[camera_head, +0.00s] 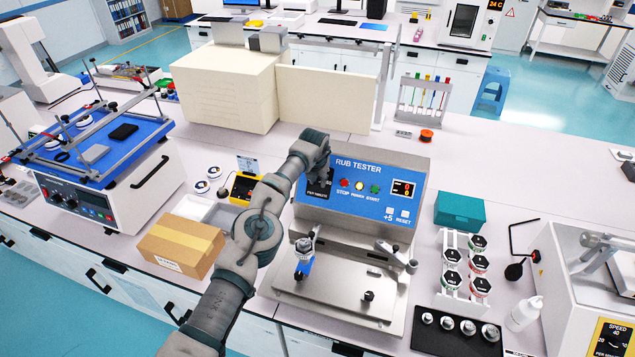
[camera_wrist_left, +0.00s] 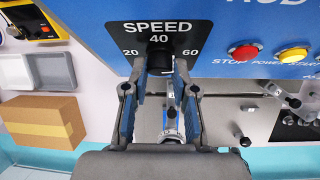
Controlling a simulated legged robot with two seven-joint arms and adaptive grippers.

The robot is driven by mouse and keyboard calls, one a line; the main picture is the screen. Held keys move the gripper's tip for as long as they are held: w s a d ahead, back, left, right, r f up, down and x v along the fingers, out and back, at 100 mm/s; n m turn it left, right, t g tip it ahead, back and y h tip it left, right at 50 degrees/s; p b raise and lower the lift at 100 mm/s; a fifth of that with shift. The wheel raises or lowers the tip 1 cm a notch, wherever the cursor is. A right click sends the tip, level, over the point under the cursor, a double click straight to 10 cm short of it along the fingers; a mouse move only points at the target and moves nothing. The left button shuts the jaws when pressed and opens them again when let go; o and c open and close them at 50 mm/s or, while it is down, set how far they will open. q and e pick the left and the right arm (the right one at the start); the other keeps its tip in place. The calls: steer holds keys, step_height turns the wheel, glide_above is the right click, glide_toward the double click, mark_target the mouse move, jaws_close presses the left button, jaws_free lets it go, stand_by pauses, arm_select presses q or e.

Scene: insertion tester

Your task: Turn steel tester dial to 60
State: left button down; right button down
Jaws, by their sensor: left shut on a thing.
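The steel tester (camera_head: 345,275), a rub tester with a blue front panel (camera_head: 352,182), stands in the middle of the bench. Its black dial (camera_wrist_left: 160,60) sits below the SPEED label with marks 20, 40 and 60 in the left wrist view. The dial's pointer is not readable. My left gripper (camera_head: 321,178) is at the panel's left end, hiding the dial in the head view. In the left wrist view, its blue-lined fingers (camera_wrist_left: 159,68) are on either side of the dial and shut on it. My right gripper is not in view.
A red, a yellow and a green button (camera_head: 374,188) are right of the dial. A cardboard box (camera_head: 180,246) stands left of the tester and a small yellow device (camera_head: 243,187) behind the box. A rack of jars (camera_head: 464,270) is to the right.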

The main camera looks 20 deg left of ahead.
arm_select(q)
steer(key=shift+s+d+f+m+y+p, duration=0.15)
steer(key=shift+f+m+y+p, duration=0.15)
steer(key=shift+m+y, duration=0.4)
steer(key=c, duration=1.1)
jaws_free()
steer(key=shift+o, duration=0.9)
steer(key=shift+w, duration=0.25)
steer(key=shift+s+r, duration=0.15)
steer(key=shift+r, duration=0.5)
steer(key=v, duration=1)
steer(key=shift+r, duration=0.15)
steer(key=shift+s+d, duration=0.1)
steer(key=shift+s, duration=0.05)
